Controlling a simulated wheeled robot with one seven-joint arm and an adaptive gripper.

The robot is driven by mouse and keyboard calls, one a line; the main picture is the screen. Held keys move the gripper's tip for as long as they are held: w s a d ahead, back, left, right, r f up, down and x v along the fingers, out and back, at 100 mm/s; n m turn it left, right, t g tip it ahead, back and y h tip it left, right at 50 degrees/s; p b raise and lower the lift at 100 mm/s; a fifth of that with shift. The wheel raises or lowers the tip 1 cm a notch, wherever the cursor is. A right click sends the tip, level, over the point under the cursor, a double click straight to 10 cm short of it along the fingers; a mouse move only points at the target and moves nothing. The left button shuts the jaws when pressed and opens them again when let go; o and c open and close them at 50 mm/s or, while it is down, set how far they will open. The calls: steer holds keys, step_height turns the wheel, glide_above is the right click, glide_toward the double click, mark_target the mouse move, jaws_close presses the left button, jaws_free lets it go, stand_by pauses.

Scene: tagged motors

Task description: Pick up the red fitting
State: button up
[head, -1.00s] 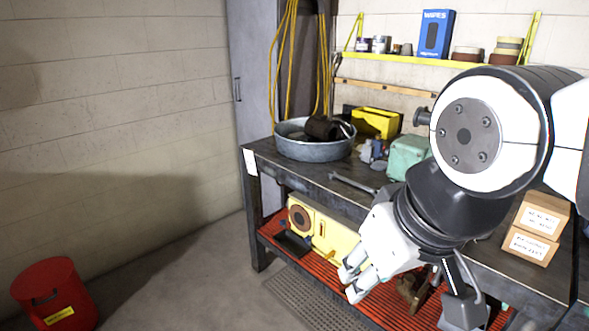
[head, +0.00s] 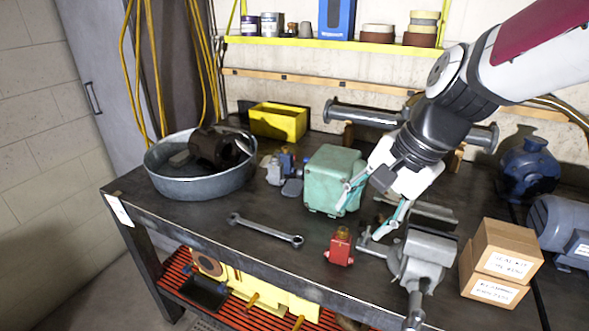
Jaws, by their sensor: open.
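The red fitting (head: 339,249) stands on the dark workbench (head: 180,215) near its front edge, between a wrench (head: 266,230) and a grey vise (head: 424,262). It is a small red block with a brassy top. My gripper (head: 372,208) is open and empty, with its fingers pointing down. In the picture it is above and to the right of the fitting, in front of the green box's (head: 333,180) right side and apart from the fitting. The whole fitting shows; the gripper does not cover it.
A metal tub (head: 200,183) holding a dark motor stands at the left. A yellow bin (head: 278,121) and a flanged pipe (head: 365,115) are behind. Cardboard boxes (head: 500,262) and blue motors (head: 527,168) stand at the right. The bench between tub and wrench is clear.

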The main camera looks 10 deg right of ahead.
steer(key=w+d+f+m+p, duration=0.2)
steer(key=w+f+m, duration=0.2)
steer(key=w+m, duration=0.2)
steer(key=m+p, duration=0.1)
steer(key=m, duration=0.6)
glide_toward(335, 248)
steer(key=shift+g+y, duration=0.3)
steer(key=w+f, duration=0.1)
steer(key=f, duration=0.1)
steer(key=w+f, duration=0.1)
steer(key=f, duration=0.1)
steer(key=w+f, duration=0.1)
steer(key=f, duration=0.1)
steer(key=shift+w, duration=0.1)
steer(key=shift+p+x, duration=0.65)
steer(key=shift+x, duration=2.2)
steer(key=shift+a+r, duration=0.1)
steer(key=shift+a, duration=0.05)
steer(key=shift+c, duration=0.6)
jaws_close()
